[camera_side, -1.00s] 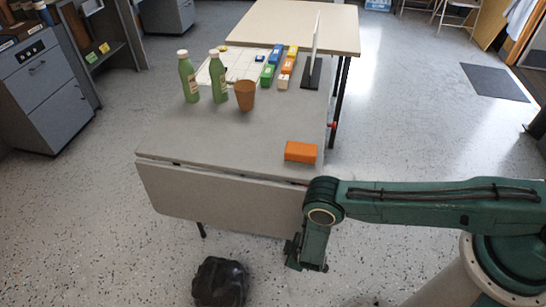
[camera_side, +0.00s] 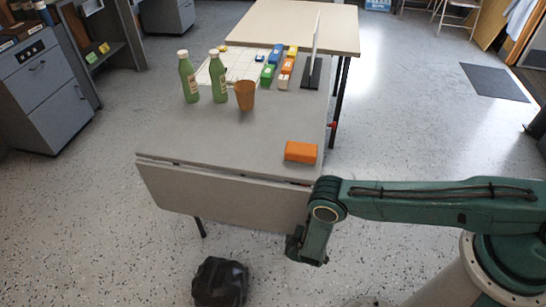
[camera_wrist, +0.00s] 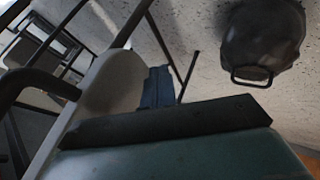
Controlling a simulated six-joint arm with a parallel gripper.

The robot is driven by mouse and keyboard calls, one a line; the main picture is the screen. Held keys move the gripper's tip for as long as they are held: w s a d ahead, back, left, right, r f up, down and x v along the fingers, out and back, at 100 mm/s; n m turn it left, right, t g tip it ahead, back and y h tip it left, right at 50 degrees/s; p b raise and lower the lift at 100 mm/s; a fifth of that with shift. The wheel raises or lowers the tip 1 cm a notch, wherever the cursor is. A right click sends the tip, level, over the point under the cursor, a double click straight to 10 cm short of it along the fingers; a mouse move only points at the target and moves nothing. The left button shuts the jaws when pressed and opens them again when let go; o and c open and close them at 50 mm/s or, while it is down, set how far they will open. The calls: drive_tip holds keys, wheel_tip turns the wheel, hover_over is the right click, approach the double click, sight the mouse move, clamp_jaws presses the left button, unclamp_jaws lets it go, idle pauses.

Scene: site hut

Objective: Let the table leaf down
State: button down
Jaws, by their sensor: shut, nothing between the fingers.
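The table leaf (camera_side: 225,195) hangs down from the front edge of the grey table (camera_side: 215,135), close to upright, with its lower edge free above the floor. A pale panel that looks like the leaf's underside (camera_wrist: 112,85) shows in the wrist view. My gripper (camera_side: 303,250) is shut and empty, low at the leaf's right end and just below its lower right corner. I cannot tell whether it touches the leaf. Its fingertips are small and dark in the side view.
An orange block (camera_side: 301,152) lies near the table's front right corner. Two green bottles (camera_side: 219,78), an orange cup (camera_side: 245,95) and several coloured blocks stand further back. A black bag (camera_side: 220,282) sits on the floor before the leaf and shows in the wrist view (camera_wrist: 262,40).

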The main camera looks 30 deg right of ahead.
drive_tip(key=shift+w+d, duration=0.25)
drive_tip(key=shift+d, duration=0.1)
drive_tip(key=s+a+r, duration=0.4)
drive_tip(key=s+r, duration=0.3)
drive_tip(key=s, duration=0.2)
drive_tip(key=shift+s+a+r, duration=0.25)
idle(0.7)
